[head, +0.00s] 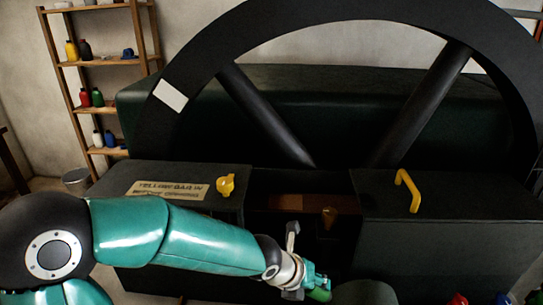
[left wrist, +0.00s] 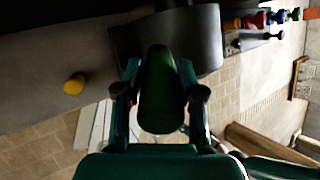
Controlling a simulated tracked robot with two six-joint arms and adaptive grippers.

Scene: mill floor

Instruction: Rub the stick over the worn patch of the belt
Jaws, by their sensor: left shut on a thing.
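My left gripper (head: 312,284) is low in the middle of the head view, in front of the gap between two dark housings. It is shut on the green stick (head: 320,295). In the left wrist view the dark green stick (left wrist: 160,95) sits between both fingers. Its far end overlaps a dark rounded surface (left wrist: 205,40); I cannot tell whether they touch. A brown strip (head: 290,203) that may be the belt shows in the gap. I cannot make out a worn patch. My right gripper is not in view.
A large black spoked wheel (head: 270,115) rises behind the housings. The left housing bears a lettered plate (head: 168,189) and a yellow knob (head: 226,185); the right one has a yellow handle (head: 408,190). A shelf (head: 100,62) with bottles stands back left.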

